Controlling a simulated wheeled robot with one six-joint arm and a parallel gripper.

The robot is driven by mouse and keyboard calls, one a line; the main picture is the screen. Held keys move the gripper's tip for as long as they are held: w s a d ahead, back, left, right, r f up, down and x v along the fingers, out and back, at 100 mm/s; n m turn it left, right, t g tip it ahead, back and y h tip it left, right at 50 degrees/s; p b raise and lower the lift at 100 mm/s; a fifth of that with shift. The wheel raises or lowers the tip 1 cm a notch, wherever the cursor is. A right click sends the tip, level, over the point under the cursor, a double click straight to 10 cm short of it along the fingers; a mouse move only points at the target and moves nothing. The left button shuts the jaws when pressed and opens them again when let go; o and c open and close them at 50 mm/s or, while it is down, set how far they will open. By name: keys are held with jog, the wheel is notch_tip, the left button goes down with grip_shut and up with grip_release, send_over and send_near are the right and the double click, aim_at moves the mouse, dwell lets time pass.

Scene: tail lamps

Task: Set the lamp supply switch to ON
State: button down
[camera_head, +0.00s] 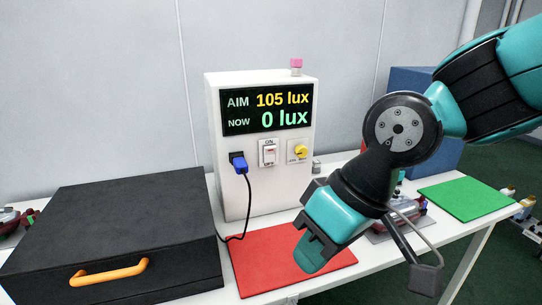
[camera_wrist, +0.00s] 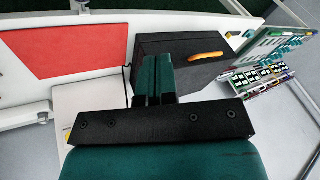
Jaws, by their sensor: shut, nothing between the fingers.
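The white tester box (camera_head: 262,190) stands on the table against the wall. Its screen (camera_head: 267,108) reads AIM 105 lux, NOW 0 lux. The lamp supply switch (camera_head: 268,153) is a small rocker on its front, marked ON above and OFF below; its tilt is too small to tell. A blue plug (camera_head: 238,162) is left of it and a yellow knob (camera_head: 300,152) right of it. My gripper (camera_head: 310,256) is in front of the box, lower right of the switch and apart from it. In the wrist view my gripper (camera_wrist: 155,78) has its fingers together, with nothing between them.
A black case (camera_head: 110,220) with an orange handle (camera_head: 108,273) fills the table's left. A red mat (camera_head: 262,272) lies before the tester box. A green mat (camera_head: 465,198) and a blue box (camera_head: 412,80) are at right. A black cable (camera_head: 244,205) hangs from the plug.

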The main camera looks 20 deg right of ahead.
jog(key=w+a+f+m+t+y+b, duration=0.1)
jog(key=w+a+f+m+t, duration=0.15)
jog(key=w, duration=0.45)
jog(key=w+a+f+m+t+y, duration=0.1)
jog(key=w+m+t, duration=0.25)
jog(key=w, duration=0.25)
jog(key=m+t+h+b, duration=0.1)
jog(key=m+t+h, duration=0.5)
jog(key=m+t, duration=1)
send_near(269, 148)
jog(key=shift+m+g, duration=0.5)
jog(key=shift+g, duration=0.1)
jog(key=p+x, duration=0.3)
jog(key=r+p+x, duration=0.1)
jog(key=p+x, duration=0.2)
jog(key=p, duration=0.1)
jog(key=shift+w+d+r, duration=0.1)
jog(key=shift+r, duration=0.05)
jog(key=shift+w, duration=0.4)
